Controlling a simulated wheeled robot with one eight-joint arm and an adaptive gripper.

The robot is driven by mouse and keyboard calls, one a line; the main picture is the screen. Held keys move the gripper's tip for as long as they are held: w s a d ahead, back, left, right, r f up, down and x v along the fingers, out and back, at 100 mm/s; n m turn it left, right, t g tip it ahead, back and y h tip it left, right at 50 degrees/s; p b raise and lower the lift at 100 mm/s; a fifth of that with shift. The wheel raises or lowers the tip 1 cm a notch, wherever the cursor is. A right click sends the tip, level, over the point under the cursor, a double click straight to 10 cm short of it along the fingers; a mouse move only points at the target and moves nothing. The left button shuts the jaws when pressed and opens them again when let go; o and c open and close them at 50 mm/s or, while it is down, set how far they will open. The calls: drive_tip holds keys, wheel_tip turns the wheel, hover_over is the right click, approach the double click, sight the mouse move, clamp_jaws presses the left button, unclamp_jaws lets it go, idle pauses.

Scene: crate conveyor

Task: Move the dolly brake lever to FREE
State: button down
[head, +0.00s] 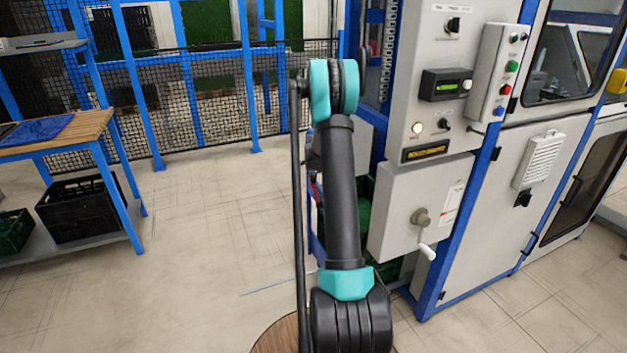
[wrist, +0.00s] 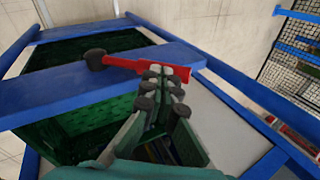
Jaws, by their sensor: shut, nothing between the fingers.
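The brake lever (wrist: 125,64) is a red bar with a black knob (wrist: 96,58) at its left end. In the wrist view it lies across the blue frame bar of the dolly (wrist: 50,93). My gripper (wrist: 160,82) is shut and empty, its fingertips right at the lever's right-hand part. They overlap it in the picture; I cannot tell whether they touch. No FREE mark is readable. In the head view my own arm hides the gripper and the lever.
Dark green crates (wrist: 95,125) sit in the dolly below the bar. In the head view a grey machine cabinet (head: 395,215) with a crank handle (head: 427,251) stands close right of my arm. A wooden-topped bench (head: 85,125) stands at the left. The floor between is clear.

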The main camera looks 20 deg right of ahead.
drive_tip(key=shift+w+f+g, duration=0.3)
drive_tip(key=shift+w+g, duration=0.25)
drive_tip(key=shift+w, duration=0.05)
drive_tip(key=shift+w+f+g, duration=0.3)
drive_tip(key=shift+w+g, duration=0.25)
drive_tip(key=shift+w+a+f+g, duration=0.1)
drive_tip(key=shift+w+f+g, duration=0.6)
drive_tip(key=shift+w+g, duration=0.1)
drive_tip(key=shift+w+f, duration=0.4)
drive_tip(key=shift+f, duration=0.15)
drive_tip(key=shift+r, duration=0.1)
